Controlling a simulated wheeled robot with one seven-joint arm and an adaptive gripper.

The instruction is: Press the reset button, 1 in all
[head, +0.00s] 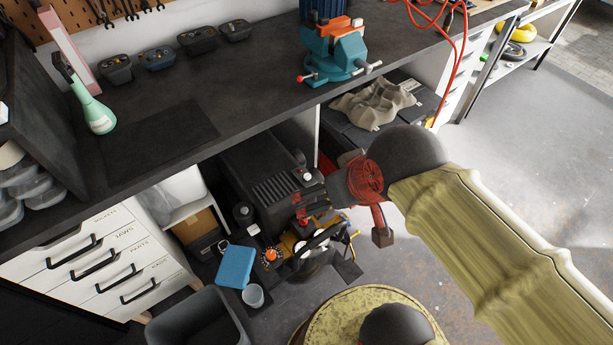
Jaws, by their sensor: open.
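No button labelled reset can be read. A black machine (262,170) with a vented side stands under the workbench. My gripper (308,198) reaches left from my arm, beside the machine's right end, with its fingers apart and nothing visible between them. A small round white-topped part (306,177) shows right by the fingers; I cannot tell whether it is the button or whether they touch. An orange knob (270,254) on a dark body sits lower left of the gripper. My wrist and dark fittings hide part of this area.
The dark workbench (215,90) runs above, with a teal vise (335,50) and a green spray bottle (92,105). A blue box (235,266), a clear cup (253,295) and a grey bin (198,320) stand below. White drawers (105,262) are at left. The floor at right is open.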

